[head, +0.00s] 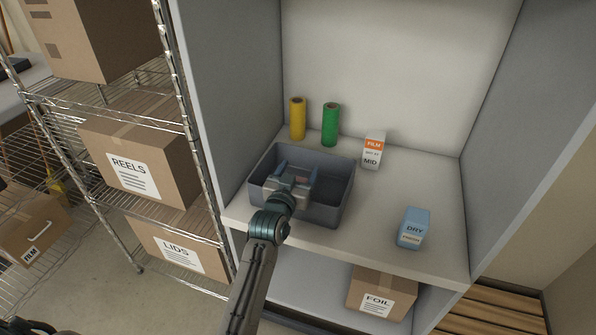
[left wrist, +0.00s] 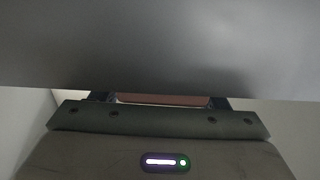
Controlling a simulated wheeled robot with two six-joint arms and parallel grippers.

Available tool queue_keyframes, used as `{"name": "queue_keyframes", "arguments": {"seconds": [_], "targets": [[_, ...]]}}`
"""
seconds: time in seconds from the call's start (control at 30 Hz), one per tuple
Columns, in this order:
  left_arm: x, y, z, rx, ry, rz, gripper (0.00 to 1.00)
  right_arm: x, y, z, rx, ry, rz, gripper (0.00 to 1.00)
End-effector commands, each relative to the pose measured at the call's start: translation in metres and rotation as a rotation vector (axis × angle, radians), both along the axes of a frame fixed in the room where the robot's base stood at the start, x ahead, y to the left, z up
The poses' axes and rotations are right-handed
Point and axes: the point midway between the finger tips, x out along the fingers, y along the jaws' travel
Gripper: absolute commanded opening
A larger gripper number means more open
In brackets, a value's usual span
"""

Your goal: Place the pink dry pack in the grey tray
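The grey tray (head: 331,214) stands on the shelf board, left of its middle. My left gripper (head: 298,168) is inside the tray's outline in the head view, its two fingers apart. A small pink patch, the pink dry pack (head: 300,180), shows between the fingers, mostly hidden by the gripper. In the left wrist view the pack shows as a thin pink strip (left wrist: 163,99) spanning from one finger to the other of my left gripper (left wrist: 163,101). It appears held; whether it touches the tray floor is hidden. My right gripper is not in view.
A yellow roll (head: 297,119), a green roll (head: 330,124) and a white-orange film carton (head: 374,151) stand behind the tray. A blue dry pack (head: 413,228) stands at right. The board between is clear. Side panels flank the shelf; a wire rack with boxes (head: 137,162) is left.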

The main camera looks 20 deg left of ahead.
Motion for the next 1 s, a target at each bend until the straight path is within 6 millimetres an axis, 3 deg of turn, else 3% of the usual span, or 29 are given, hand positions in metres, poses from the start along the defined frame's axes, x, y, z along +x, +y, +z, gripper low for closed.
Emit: {"name": "queue_keyframes", "arguments": {"seconds": [0.27, 0.47, 0.8, 1.0], "targets": [[0.0, 0.0, 0.001, 0.0, 0.0, 0.0, 0.73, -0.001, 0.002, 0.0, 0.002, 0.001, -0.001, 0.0], [-0.002, 0.0, 0.015, 0.0, -0.001, 0.0, 0.73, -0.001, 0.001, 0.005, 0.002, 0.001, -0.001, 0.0], [-0.077, 0.003, 0.009, -0.001, 0.001, 0.0, 0.73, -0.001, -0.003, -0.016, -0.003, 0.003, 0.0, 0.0], [-0.109, 0.003, 0.01, -0.002, 0.001, 0.0, 0.73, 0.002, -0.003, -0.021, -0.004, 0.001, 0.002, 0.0]]}}
